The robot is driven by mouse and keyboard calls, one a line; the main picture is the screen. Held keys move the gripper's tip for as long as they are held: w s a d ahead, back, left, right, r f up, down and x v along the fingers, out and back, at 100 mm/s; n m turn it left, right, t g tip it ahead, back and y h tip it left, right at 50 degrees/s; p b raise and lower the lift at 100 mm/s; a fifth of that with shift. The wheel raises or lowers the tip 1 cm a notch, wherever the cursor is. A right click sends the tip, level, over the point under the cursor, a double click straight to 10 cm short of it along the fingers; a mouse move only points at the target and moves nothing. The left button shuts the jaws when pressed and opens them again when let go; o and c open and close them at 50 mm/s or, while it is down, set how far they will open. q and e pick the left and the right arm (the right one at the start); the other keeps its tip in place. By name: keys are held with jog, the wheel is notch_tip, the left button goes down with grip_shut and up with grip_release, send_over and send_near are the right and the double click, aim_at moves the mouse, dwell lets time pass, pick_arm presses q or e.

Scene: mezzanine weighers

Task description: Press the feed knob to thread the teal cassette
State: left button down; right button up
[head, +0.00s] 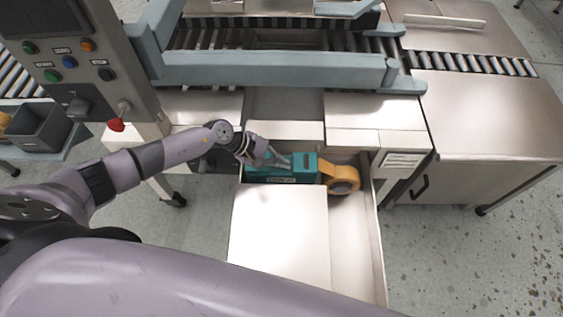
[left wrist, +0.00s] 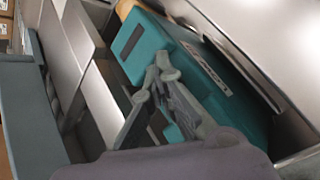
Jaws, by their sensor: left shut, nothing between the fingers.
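The teal cassette (head: 298,174) sits in the open drawer below the conveyor, with an orange-yellow tape roll (head: 341,180) at its right end. In the left wrist view the cassette's teal body (left wrist: 205,85) fills the middle, with a dark panel and a pale label strip. My left gripper (head: 283,161) is shut and empty, its fingertips over the cassette. In the left wrist view the gripper (left wrist: 164,68) lies across the cassette; whether it touches cannot be told. I cannot make out the feed knob; the fingers cover part of the cassette. My right gripper is not in view.
The drawer's pale cover (head: 280,225) and right wall (head: 372,235) bound the space around the cassette. The conveyor's blue-grey rail (head: 270,70) runs behind. A control panel (head: 75,60) with buttons and a red-tipped lever stands at left. A steel cabinet (head: 480,120) is at right.

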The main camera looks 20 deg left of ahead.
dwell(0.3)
pick_arm(q)
jog(key=shift+r+p, duration=0.85)
jog(key=shift+r, duration=0.3)
jog(key=shift+r, duration=0.1)
notch_tip(320, 180, up, 5)
jog(key=p, duration=0.3)
